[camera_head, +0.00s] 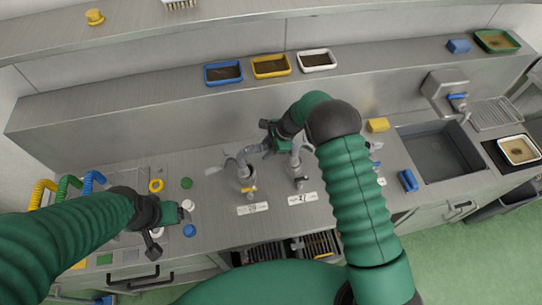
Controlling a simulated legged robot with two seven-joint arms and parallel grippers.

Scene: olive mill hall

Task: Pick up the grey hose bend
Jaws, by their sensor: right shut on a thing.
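My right gripper (268,146) is over the middle of the steel counter, its arm coming in from the lower right. It is shut on a grey curved piece that looks like the grey hose bend (241,158). The bend is beside and above the left grey pipe fitting (247,182); whether it touches the fitting is unclear. A second grey fitting (298,172) stands to the right, partly behind my arm. My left gripper (183,214) hangs over the left of the counter, near a white cap (188,205); its jaw gap is too small to tell.
Blue (186,178), yellow and green hose ends stand at the left. A yellow ring (156,185), a green cap (187,183) and a blue cap (190,230) lie near my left gripper. A sink (442,155) is at the right. Trays (222,73) line the back shelf.

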